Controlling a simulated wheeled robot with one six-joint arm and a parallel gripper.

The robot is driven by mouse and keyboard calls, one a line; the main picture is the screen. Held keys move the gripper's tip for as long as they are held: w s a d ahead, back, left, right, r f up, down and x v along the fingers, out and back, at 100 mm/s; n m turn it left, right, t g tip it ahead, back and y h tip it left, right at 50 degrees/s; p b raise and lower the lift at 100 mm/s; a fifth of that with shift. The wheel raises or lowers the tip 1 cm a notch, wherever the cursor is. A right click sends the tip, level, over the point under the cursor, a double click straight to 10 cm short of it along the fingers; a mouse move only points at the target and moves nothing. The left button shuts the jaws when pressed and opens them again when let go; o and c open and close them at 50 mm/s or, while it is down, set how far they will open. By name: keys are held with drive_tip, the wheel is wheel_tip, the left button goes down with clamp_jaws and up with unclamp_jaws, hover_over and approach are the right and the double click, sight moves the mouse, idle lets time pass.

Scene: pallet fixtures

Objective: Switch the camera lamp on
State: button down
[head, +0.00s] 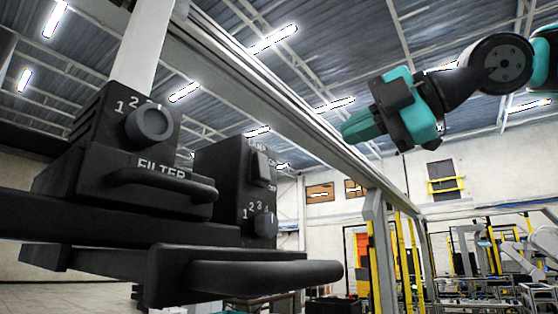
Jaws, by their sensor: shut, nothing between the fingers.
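I cannot tell which way the rocker is set. My gripper (358,127), teal and black, is up and to the right of the switch, clearly apart from it in the picture. Its fingers point left, and it is shut and empty.
Below the switch is a numbered knob (265,225). At left, a FILTER box (120,150) has a round knob (149,124) and a black handle (165,186). A longer handle (265,277) juts out below. A grey beam (285,100) crosses behind.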

sight(267, 173)
drive_tip(key=p+x, duration=0.3)
drive_tip(key=x, duration=1)
drive_tip(key=shift+a+r, duration=0.1)
drive_tip(key=shift+a, duration=0.05)
drive_tip(key=shift+w+a+f+p, duration=0.2)
drive_tip(key=shift+w+a+p, duration=0.1)
drive_tip(key=shift+p, duration=0.1)
